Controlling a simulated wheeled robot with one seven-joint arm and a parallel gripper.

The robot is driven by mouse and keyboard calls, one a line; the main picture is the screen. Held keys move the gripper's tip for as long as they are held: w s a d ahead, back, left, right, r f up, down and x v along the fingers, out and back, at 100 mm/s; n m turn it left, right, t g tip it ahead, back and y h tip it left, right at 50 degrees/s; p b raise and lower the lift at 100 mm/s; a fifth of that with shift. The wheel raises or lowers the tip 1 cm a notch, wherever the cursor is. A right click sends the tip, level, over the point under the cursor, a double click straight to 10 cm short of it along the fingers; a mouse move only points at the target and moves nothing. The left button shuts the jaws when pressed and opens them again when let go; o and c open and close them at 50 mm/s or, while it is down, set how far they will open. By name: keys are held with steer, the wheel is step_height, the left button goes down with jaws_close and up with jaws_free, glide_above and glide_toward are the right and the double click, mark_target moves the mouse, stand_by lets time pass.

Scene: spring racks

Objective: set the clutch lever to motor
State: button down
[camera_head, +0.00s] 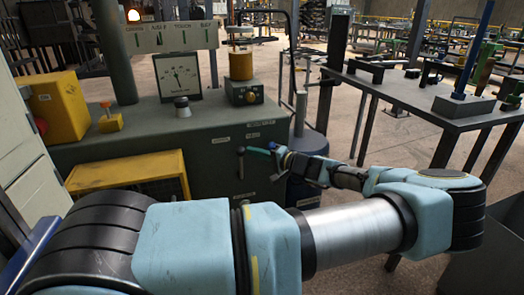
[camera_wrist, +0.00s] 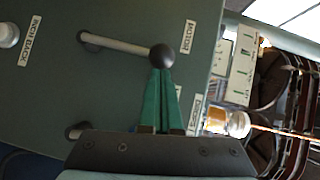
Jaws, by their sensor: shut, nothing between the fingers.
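The clutch lever shows in the wrist view as a pale rod with a black ball knob (camera_wrist: 162,56), standing out from the green cabinet face. A white label reading MOTOR (camera_wrist: 188,36) is just beyond the knob, to its upper right there. In the head view the lever's knob (camera_head: 241,150) is on the cabinet front. My gripper (camera_wrist: 160,75) is shut and empty, its green fingertips right at the knob; I cannot tell whether they touch it. In the head view my gripper (camera_head: 250,150) reaches the knob from the right. The fingers partly hide a second label.
An INCH BACK label (camera_wrist: 29,41) is at the wrist view's left. A yellow frame (camera_head: 125,168) stands at the front; a dark table (camera_head: 420,92) is right.

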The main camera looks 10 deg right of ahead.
mark_target(237, 153)
steer(key=a+n, duration=0.1)
steer(key=a+n+h, duration=0.1)
steer(key=a, duration=0.2)
steer(key=shift+s+r+n+g+h+p, duration=0.25)
steer(key=shift+r+n+g+h+p, duration=0.15)
steer(key=shift+s+a+f, duration=0.1)
steer(key=shift+a, duration=0.7)
steer(key=shift+a, duration=0.15)
